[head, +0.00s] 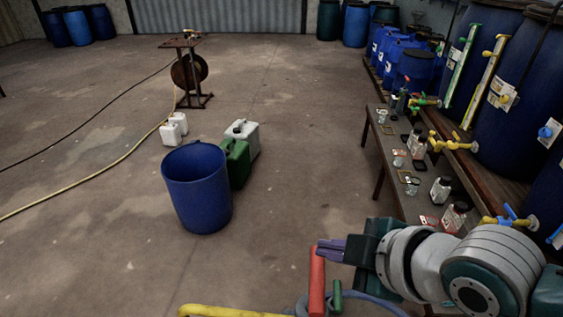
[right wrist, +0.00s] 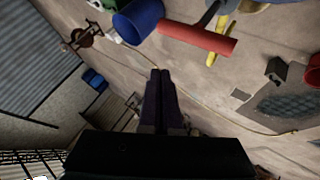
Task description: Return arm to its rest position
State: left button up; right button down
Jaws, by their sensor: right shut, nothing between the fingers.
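My right arm comes in from the lower right of the head view. Its gripper (head: 331,250) has dark purple fingers that point left, beside the upper end of a red handle (head: 317,283). In the right wrist view the two fingers of this gripper (right wrist: 160,75) lie together, with nothing between them. The red handle (right wrist: 198,38) shows there apart from the fingertips, beyond them. My left gripper is in neither view.
An open blue drum (head: 196,188) stands on the floor beside a green canister (head: 237,163) and a white canister (head: 243,137). A bench (head: 390,165) with bottles and large blue vats (head: 480,80) line the right side. A yellow bar (head: 230,312) is low in front. The middle floor is clear.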

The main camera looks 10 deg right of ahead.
jog(key=s+d+r+m+g+h+p, duration=0.2)
jog(key=s+r+m+p, duration=0.3)
jog(key=s+r, duration=0.3)
jog(key=s+d+r+m+g+h+p, duration=0.1)
jog(key=s+d+r+m+g+p, duration=0.1)
jog(key=s+d+r+m+p, duration=0.2)
jog(key=s+r+m, duration=0.3)
jog(key=s+r, duration=0.2)
jog(key=s, duration=0.2)
jog(key=shift+s+r+g+h+p, duration=0.15)
jog(key=shift+r+g+h+p, duration=0.15)
jog(key=shift+h+p, duration=0.1)
jog(key=shift+d, duration=0.1)
